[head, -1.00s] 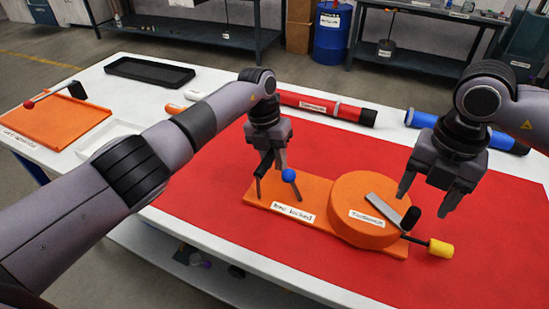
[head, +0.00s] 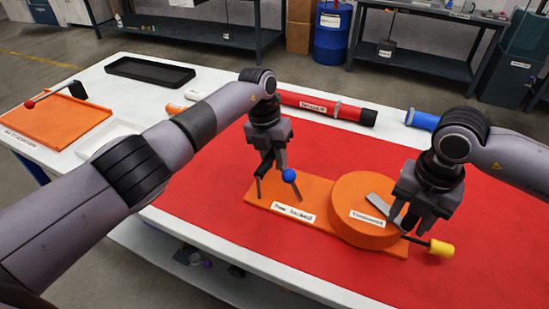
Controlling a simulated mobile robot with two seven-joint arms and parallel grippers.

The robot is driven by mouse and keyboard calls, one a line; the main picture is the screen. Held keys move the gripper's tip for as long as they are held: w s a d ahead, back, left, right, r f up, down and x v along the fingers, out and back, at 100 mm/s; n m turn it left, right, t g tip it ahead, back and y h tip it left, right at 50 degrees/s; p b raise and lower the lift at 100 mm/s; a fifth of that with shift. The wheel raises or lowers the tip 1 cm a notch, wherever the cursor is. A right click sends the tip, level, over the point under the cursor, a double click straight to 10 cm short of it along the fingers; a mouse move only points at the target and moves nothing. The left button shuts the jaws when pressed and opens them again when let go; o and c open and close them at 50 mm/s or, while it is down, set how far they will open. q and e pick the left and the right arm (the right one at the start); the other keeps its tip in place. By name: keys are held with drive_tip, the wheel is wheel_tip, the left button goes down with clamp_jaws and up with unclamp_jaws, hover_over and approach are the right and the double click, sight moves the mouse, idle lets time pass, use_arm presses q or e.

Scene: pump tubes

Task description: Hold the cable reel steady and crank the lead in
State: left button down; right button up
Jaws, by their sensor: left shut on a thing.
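The orange cable reel (head: 352,222) is a round drum with a white label, on a flat orange base (head: 262,203) over the red mat. A grey crank arm (head: 379,206) lies across its top. The crank's dark knob is hidden by my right gripper (head: 418,216), which is low over the crank's outer end with its fingers apart. My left gripper (head: 270,182) is shut on a part of the reel's base at its left end, mostly hidden. A blue ball (head: 289,176) on a grey lever is beside it. The yellow-ended lead (head: 440,248) sticks out at the drum's right.
The red mat (head: 215,180) is clear around the base. Behind it lie a red tube (head: 325,108) and a blue tube (head: 423,120). An orange tray (head: 60,118), a black tray (head: 150,71) and a white tray (head: 95,140) are on the left.

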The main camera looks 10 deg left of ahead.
drive_tip(key=shift+s+d+f, duration=0.2)
drive_tip(key=shift+f, duration=0.1)
clamp_jaws()
